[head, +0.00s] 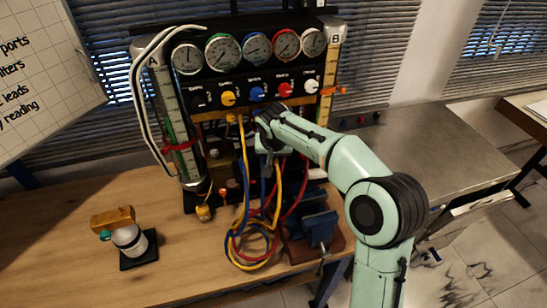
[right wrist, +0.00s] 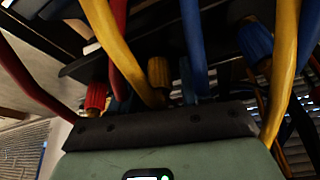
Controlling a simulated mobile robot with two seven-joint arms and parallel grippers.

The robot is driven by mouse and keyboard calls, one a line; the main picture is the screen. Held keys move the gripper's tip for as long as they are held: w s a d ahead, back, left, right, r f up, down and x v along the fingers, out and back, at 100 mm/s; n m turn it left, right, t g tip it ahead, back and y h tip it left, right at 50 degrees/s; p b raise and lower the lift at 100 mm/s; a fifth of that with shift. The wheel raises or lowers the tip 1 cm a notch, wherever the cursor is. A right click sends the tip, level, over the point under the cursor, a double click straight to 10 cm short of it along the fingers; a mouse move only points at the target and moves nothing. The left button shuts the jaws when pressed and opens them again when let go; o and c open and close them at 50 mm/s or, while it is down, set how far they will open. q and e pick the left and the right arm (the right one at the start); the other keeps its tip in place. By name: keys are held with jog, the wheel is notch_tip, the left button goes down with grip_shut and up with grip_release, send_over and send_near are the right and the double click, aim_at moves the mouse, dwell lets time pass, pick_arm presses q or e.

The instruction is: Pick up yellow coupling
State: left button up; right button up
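In the right wrist view, a yellow ribbed coupling (right wrist: 158,72) shows among the hoses, beside a yellow hose (right wrist: 118,50). A red coupling (right wrist: 96,96) is to its left and a blue coupling (right wrist: 255,40) to its right. In the head view the yellow hose (head: 239,160) hangs down the front of the gauge rig; I cannot make out the yellow coupling there. My right gripper (head: 270,140) is in front of the rig, among the hoses below the knobs. Its fingertips are hidden, so its opening and any grip cannot be told. My left gripper is not in view.
The gauge rig (head: 252,73) has several dials and coloured knobs. Looped hoses (head: 253,262) lie on the wooden bench (head: 180,270) by a blue vise (head: 318,228). A small device (head: 128,238) stands at the left. The bench's front left is clear.

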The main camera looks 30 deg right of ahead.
grip_shut()
jog(key=shift+r, duration=0.15)
